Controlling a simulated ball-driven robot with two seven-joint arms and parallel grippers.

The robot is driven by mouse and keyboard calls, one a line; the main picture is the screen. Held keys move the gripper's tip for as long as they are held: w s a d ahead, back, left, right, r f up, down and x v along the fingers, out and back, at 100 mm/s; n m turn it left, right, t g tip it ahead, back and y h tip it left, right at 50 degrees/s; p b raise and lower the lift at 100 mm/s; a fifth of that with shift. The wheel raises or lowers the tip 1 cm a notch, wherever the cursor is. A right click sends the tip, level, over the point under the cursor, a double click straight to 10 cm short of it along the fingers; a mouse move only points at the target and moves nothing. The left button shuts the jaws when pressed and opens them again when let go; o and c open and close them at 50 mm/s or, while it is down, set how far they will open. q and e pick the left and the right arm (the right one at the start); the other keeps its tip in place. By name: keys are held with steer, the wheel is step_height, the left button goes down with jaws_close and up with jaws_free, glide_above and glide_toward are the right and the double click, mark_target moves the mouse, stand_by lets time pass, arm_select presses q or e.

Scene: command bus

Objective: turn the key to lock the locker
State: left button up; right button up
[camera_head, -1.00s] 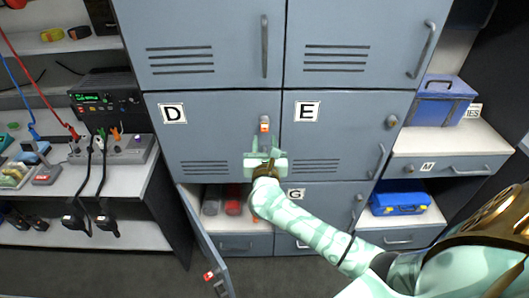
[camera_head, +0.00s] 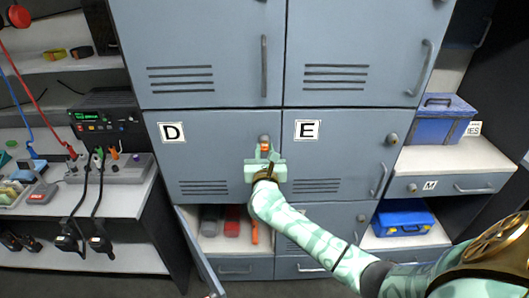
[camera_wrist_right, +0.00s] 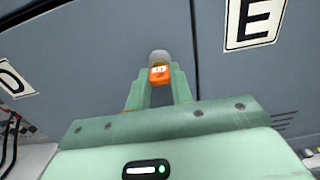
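The locker door marked D (camera_head: 205,150) is closed flush. Its lock (camera_head: 264,138) is near the door's upper right edge, and an orange key (camera_head: 264,147) sits in it. In the right wrist view the key (camera_wrist_right: 159,75) shows upright in front of the round grey lock (camera_wrist_right: 159,57). My right gripper (camera_head: 264,153) is at the key, with one fingertip on each side of it. The fingers (camera_wrist_right: 160,80) are apart, and I see no clear grip on the key. My left gripper is out of view.
Door E (camera_head: 340,150) is closed to the right. Below D, a compartment (camera_head: 225,245) stands open with red and grey items inside; its door (camera_head: 198,250) swings outward. A cluttered bench (camera_head: 110,190) stands left, and blue boxes (camera_head: 442,120) sit right.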

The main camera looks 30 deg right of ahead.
steer(key=shift+r+n+p, duration=0.1)
steer(key=shift+n+p, duration=1.05)
steer(key=shift+n, duration=0.75)
steer(key=shift+p, duration=0.3)
steer(key=shift+n+p, duration=1.05)
steer(key=shift+n, duration=0.85)
